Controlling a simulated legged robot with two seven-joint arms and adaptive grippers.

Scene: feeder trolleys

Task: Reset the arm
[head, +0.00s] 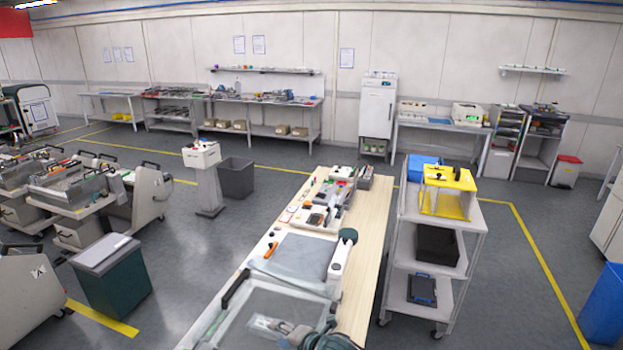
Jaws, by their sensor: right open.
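My right gripper (286,328) is at the bottom of the head view, low over the near end of the long wooden table (374,215). It points to the left, and its jaws are open with nothing seen between them. White and dark green links of my right arm rise beside it, above the table's near part. A clear-walled tray (232,311) lies under and beside the gripper; I cannot tell whether they touch. My left gripper is not in view.
Small parts and tools (318,215) cover the table's far half. A white trolley (402,238) with a yellow box (449,180) stands close on the right. A dark green bin (115,284) and feeder trolleys (80,190) stand left. Floor between is clear.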

